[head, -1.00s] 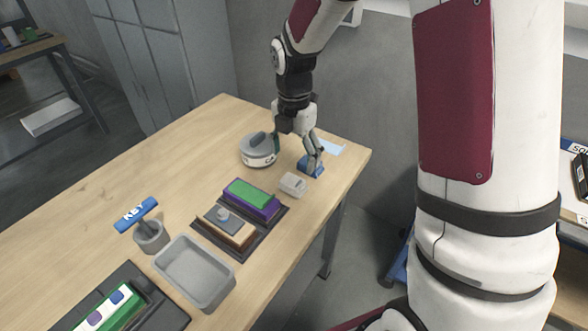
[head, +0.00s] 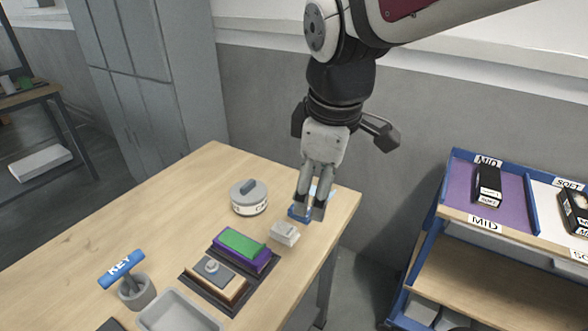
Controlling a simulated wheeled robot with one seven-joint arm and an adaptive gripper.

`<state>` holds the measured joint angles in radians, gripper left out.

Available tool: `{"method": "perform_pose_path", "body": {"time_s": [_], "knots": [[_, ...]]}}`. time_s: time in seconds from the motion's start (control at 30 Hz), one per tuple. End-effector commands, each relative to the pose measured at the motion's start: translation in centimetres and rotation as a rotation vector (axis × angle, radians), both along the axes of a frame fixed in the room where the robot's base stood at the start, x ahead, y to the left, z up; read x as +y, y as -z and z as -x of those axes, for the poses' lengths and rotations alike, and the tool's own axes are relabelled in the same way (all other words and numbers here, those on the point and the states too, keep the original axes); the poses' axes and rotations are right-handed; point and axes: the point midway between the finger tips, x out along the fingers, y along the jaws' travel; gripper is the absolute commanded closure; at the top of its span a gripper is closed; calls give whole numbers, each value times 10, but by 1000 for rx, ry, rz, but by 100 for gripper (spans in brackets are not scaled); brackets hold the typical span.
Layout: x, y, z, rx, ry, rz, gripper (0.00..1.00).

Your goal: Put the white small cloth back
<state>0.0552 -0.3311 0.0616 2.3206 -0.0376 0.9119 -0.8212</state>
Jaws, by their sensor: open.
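My gripper (head: 311,208) is open and points down over the far right corner of the wooden table. Its fingers are beside or around a small blue block-like thing (head: 297,213); I cannot tell if they touch it. A pale, flat piece (head: 316,190), possibly the white small cloth, lies behind the fingers and is mostly hidden by them. A small whitish box-like thing (head: 285,233) sits just in front and to the left of the gripper.
A dark tray (head: 190,280) holds green-purple and tan blocks. A rack (head: 455,223) labelled MID and SOFT stands right, apart from the table.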

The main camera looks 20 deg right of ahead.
Motion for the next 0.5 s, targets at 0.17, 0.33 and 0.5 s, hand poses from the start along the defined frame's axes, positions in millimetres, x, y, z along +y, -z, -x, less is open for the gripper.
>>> {"method": "perform_pose_path", "body": {"time_s": [0.17,0.33,0.5], "knots": [[0,-12,53,-99,395,-128,22],[1,-11,87,-149,667,-242,22],[2,-9,99,-166,785,-295,22]]}}
